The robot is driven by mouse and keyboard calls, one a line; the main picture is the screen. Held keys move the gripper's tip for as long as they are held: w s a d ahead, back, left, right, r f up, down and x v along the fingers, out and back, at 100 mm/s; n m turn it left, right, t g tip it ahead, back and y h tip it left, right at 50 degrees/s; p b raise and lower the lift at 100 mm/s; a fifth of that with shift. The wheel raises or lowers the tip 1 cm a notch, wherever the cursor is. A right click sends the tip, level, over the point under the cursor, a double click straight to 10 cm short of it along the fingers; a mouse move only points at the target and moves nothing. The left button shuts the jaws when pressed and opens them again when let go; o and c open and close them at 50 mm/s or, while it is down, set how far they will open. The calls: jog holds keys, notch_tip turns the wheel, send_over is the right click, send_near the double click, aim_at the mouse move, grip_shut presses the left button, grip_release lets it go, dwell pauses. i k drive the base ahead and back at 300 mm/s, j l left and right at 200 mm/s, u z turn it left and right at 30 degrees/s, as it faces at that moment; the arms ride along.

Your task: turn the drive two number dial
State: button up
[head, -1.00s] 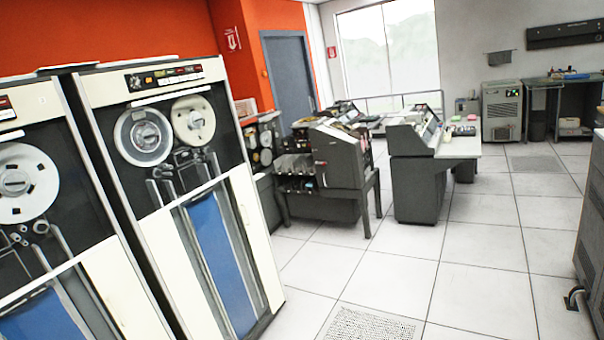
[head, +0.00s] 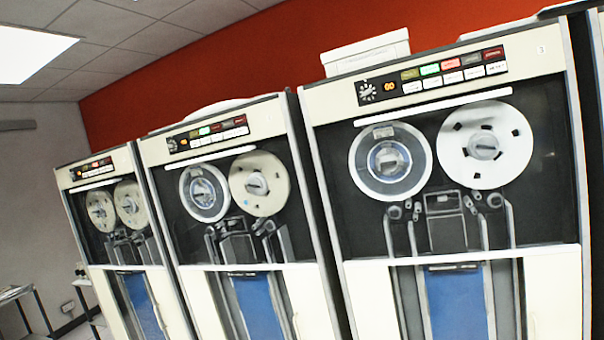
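Three tape drives with a dial at the left end of each top panel stand in a row. The right drive (head: 450,200) is nearest, with a black-and-white dial (head: 367,92) and a small number that looks like 3. The middle drive (head: 240,215) has a smaller dial (head: 172,145). The left drive (head: 115,235) is farthest, its dial (head: 74,175) tiny. I cannot read numbers on the middle and left drives, so I cannot tell which is drive two. My gripper is not in view.
Part of another cabinet (head: 597,60) shows at the right edge. A white box (head: 367,53) sits on top of the right drive. A small table (head: 17,293) stands at the lower left by the grey wall. The floor in front of the drives is out of view.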

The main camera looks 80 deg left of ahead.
aim_at(172, 146)
jog(key=u, duration=2.95)
jog(key=i+j, duration=0.2)
jog(key=i, duration=0.15)
jog(key=i+j+z, duration=0.15)
jog(key=i, duration=0.2)
